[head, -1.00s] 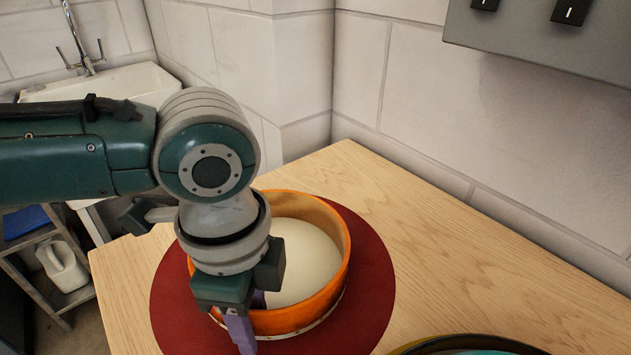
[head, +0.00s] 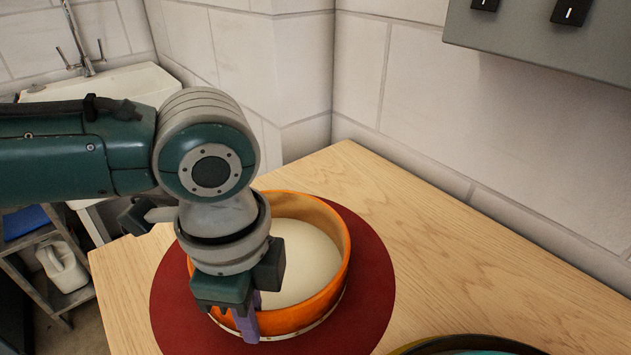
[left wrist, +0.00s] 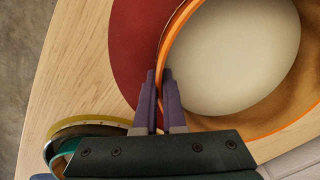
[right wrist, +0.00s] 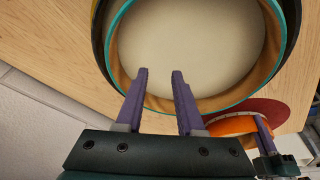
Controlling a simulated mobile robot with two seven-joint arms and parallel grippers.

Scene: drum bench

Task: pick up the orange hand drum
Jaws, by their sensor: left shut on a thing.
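The orange hand drum (head: 338,275) lies flat, open side up, its pale skin (head: 305,255) showing inside, on a round dark red mat (head: 375,285). My left gripper (head: 251,322) reaches down over its near left rim and is shut on it. In the left wrist view, the purple fingers (left wrist: 162,85) pinch the orange drum's wall (left wrist: 168,45), one on each side. Part of the drum is hidden behind my left wrist in the head view. In the right wrist view, my right gripper (right wrist: 160,75) is open, and the orange drum (right wrist: 228,126) shows at lower right.
A teal-rimmed drum (right wrist: 268,45) lies below my right gripper; its edge shows at the bottom of the head view (head: 470,343). A switch box (head: 520,50) hangs on the tiled wall behind. A sink (head: 140,85) stands back left. The wooden bench (head: 430,240) is bare right of the mat.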

